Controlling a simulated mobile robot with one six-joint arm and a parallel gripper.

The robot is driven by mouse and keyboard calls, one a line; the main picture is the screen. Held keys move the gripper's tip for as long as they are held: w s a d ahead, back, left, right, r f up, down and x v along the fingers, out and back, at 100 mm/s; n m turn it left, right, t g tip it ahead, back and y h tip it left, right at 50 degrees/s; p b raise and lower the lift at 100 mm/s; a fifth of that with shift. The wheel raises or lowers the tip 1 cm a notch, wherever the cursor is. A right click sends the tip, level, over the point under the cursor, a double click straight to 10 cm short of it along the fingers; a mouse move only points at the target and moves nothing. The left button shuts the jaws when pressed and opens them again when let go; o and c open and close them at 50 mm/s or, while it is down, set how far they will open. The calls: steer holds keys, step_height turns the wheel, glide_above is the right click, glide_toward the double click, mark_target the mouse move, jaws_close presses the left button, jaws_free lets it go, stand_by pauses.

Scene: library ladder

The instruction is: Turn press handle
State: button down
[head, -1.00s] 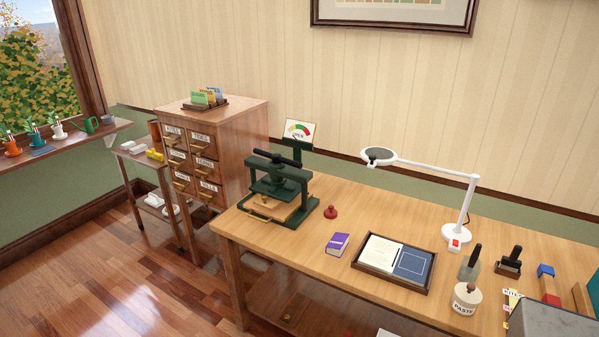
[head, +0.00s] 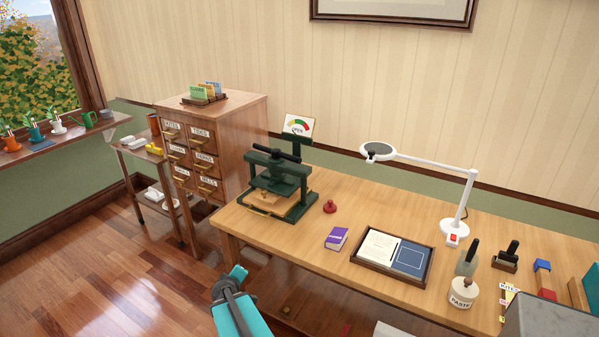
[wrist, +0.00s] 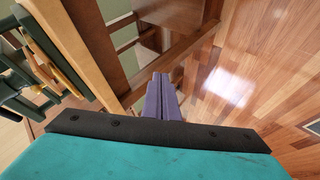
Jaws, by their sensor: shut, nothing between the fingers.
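The green book press (head: 262,200) stands at the left end of the wooden workbench. Its dark handle bar (head: 276,153) lies across the top of the frame. A small gauge card (head: 298,125) stands behind it with its pointer over a coloured arc. A wooden board lies on the press bed. In the wrist view, part of the press (wrist: 35,65) shows at the upper left, beyond the bench edge. My gripper (wrist: 162,85) is shut and empty, its purple fingers together, in front of the bench and apart from the press. In the head view only my teal arm shows; the fingertips are not clear.
On the bench (head: 330,262) are a red knob-like piece (head: 330,206), a purple book (head: 337,238), a tray (head: 352,258), a lamp (head: 455,228) and a paste jar (head: 462,293). A drawer cabinet (head: 235,130) stands left of the press.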

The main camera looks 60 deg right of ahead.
steer(key=s+d+r+n+t+h, duration=0.2)
steer(key=d+r+n+t+h, duration=0.15)
steer(key=d+r, duration=1.35)
steer(key=s+d+r+n+t, duration=0.1)
steer(key=s+d+r+n, duration=0.1)
steer(key=s+d+r, duration=0.2)
steer(key=s+d+r+n+t+p, duration=0.1)
steer(key=s+d+r+n+t, duration=0.1)
steer(key=s+r, duration=0.6)
step_height(320, 180, up, 5)
steer(key=shift+s+d+f+n+y, duration=0.1)
steer(key=shift+s+d+n+y, duration=0.3)
steer(key=shift+d+n, duration=0.45)
steer(key=shift+w+d+t+p, duration=0.1)
steer(key=shift+w+t+p, duration=0.1)
steer(key=shift+t+p, duration=0.1)
steer(key=p, duration=0.2)
glide_toward(296, 161)
steer(key=shift+w, duration=1.7)
steer(key=shift+w+d+f+p, duration=0.1)
steer(key=shift+d+f+p, duration=0.15)
steer(key=shift+d, duration=0.55)
steer(key=shift+w+d+f+p, duration=0.1)
steer(key=shift+d+p, duration=0.1)
steer(key=shift+d, duration=0.55)
